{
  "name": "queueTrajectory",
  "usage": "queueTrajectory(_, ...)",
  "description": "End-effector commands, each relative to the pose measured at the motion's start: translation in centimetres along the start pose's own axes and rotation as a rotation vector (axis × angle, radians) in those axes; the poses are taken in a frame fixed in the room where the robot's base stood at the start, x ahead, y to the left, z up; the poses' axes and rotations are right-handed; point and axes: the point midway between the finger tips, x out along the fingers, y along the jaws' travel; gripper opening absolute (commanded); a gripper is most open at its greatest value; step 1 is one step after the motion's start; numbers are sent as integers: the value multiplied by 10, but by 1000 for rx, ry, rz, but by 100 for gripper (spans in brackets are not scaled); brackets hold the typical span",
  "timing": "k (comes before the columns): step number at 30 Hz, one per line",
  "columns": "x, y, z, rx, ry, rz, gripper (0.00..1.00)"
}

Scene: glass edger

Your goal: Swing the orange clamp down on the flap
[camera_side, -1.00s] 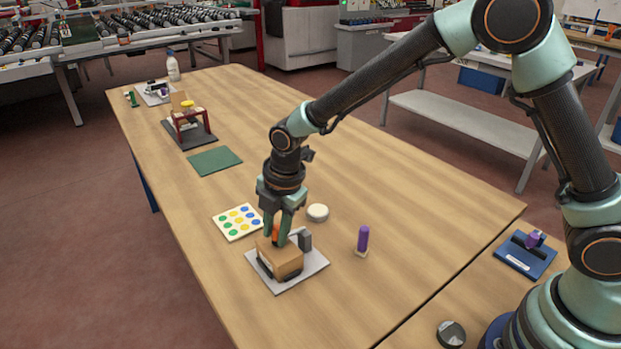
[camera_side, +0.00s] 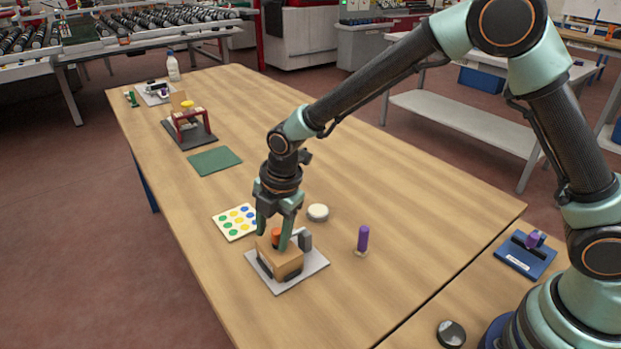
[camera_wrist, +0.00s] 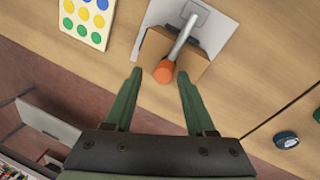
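A cardboard box (camera_side: 287,264) sits on a grey base plate (camera_side: 316,267). The clamp is a grey bar (camera_wrist: 182,38) with an orange tip (camera_side: 276,237), reaching from a grey post (camera_side: 304,240) over the box's top flap. The orange tip (camera_wrist: 164,71) shows over the near part of the box (camera_wrist: 155,47) in the wrist view. I cannot tell whether it presses on the flap. My gripper (camera_side: 272,240) is open, its fingers on either side of the orange tip and apart from it. In the wrist view my gripper (camera_wrist: 159,74) also shows open and empty.
A card with coloured dots (camera_side: 238,222) lies left of the box. A white round piece (camera_side: 318,212) and a purple upright peg (camera_side: 363,240) stand to the right. A green mat (camera_side: 214,160) and a red-framed fixture (camera_side: 188,127) are farther back. The tabletop right of the mat is clear.

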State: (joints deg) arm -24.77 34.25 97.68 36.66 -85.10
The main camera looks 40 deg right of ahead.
Motion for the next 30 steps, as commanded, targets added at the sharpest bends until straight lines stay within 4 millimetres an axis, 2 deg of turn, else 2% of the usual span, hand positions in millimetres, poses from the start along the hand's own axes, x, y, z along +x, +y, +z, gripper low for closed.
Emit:
queueTrajectory(4, -2, -1, 1, 1, 0, -2, 55)
queueTrajectory(8, -15, 0, 1, 1, 0, 0, 55)
queueTrajectory(21, -99, 0, 0, 0, 0, 3, 55)
queueTrajectory(25, -113, 0, 0, 0, 0, 2, 55)
queueTrajectory(30, -121, 0, 0, 0, 0, 1, 55)
